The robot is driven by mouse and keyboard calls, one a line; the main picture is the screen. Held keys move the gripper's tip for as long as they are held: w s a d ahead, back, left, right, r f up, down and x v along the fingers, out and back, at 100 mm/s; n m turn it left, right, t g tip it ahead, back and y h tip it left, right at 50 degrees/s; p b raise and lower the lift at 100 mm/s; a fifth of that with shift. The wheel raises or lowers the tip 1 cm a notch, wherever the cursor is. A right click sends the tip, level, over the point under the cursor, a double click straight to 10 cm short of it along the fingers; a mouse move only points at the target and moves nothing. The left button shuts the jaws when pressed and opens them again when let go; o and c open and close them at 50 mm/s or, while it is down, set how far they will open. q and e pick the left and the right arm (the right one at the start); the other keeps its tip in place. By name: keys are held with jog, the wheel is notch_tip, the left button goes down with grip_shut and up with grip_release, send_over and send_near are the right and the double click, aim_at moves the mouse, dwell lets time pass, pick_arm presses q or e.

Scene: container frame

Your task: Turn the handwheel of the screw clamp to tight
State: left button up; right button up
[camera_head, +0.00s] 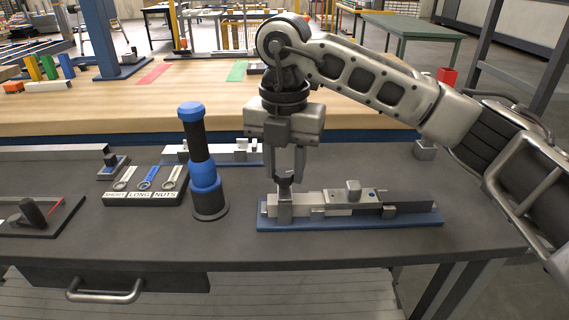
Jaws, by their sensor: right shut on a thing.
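The screw clamp (338,203) is a grey metal fixture with rails and blocks on a blue base plate (349,222), at the front right of the dark bench. My right gripper (286,178) points straight down over the clamp's left end. Its fingers are shut on the small dark handwheel (285,184), which sits above an upright metal block. The fingers hide most of the handwheel, so its turn angle cannot be read. My left gripper is not in view.
A blue and black cylinder (204,160) stands left of the clamp. A dark fixture (36,216) is at the far left. A wooden table (150,110) stands behind. The bench in front of the clamp is clear.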

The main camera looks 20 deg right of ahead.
aim_at(284, 172)
jog(key=m, duration=0.4)
jog(key=shift+m, duration=0.3)
dwell(0.5)
jog(key=o, duration=1)
jog(key=shift+r, duration=0.1)
pick_arm(q)
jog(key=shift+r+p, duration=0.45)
jog(key=shift+p, duration=0.75)
pick_arm(e)
notch_tip(284, 172, up, 16)
jog(key=shift+f, duration=0.1)
